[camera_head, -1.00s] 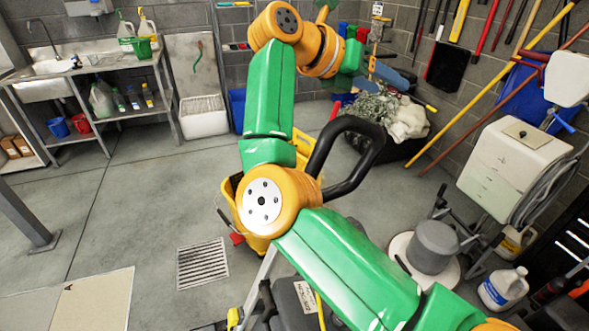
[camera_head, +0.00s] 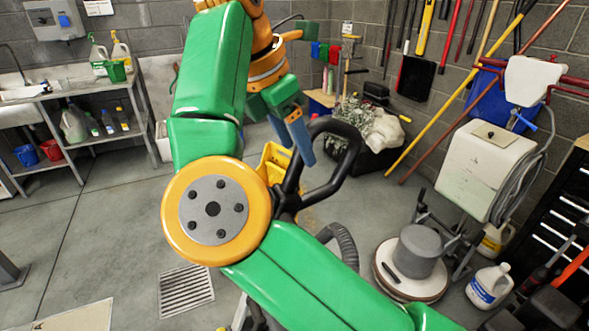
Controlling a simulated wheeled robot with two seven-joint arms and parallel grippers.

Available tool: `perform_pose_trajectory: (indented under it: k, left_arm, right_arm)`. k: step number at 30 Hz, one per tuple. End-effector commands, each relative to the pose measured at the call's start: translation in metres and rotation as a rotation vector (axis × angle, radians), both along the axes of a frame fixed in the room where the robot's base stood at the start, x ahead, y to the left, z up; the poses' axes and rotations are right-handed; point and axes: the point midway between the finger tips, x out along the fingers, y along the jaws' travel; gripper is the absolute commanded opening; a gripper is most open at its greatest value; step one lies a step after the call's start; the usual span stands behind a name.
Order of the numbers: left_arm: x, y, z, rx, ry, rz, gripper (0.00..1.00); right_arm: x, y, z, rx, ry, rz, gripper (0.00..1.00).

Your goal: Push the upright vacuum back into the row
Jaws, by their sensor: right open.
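The upright vacuum shows as a black loop handle (camera_head: 346,175) with a ribbed hose (camera_head: 345,243) below it. It stands in the middle foreground, and my right arm hides most of its body. My right gripper (camera_head: 302,150) is open, with its blue-grey finger pointing down close to the left side of the loop. I cannot tell whether it touches the handle. My left gripper is not in view. Right of the vacuum stand a grey floor polisher (camera_head: 418,250) and a cream wheeled machine (camera_head: 488,165).
A yellow bucket (camera_head: 272,160) is behind the vacuum, partly hidden. White jugs (camera_head: 489,286) stand by the machines at right. A dark bin of mop heads (camera_head: 375,130) is at the back wall. Open floor with a drain grate (camera_head: 186,290) lies at left.

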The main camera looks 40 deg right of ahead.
Motion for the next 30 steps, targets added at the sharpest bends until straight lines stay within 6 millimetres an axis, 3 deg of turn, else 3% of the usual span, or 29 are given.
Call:
perform_pose_trajectory:
  k: [7, 9, 16, 21, 30]
  left_arm:
    - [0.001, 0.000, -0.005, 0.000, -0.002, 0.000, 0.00]
    - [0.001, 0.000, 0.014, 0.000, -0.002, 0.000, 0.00]
    - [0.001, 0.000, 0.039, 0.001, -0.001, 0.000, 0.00]
    - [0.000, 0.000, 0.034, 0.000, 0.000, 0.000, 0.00]
    - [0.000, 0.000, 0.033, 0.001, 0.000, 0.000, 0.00]
  right_arm:
    - [-0.001, -0.007, -0.026, 0.026, -0.013, -0.018, 0.62]
    - [-0.001, -0.009, -0.023, 0.033, -0.006, -0.023, 0.62]
    - [-0.001, -0.015, -0.038, 0.023, -0.013, -0.014, 0.62]
    - [0.000, -0.023, -0.061, 0.023, -0.015, -0.012, 0.62]
    - [0.000, -0.024, -0.065, 0.023, -0.015, -0.012, 0.62]
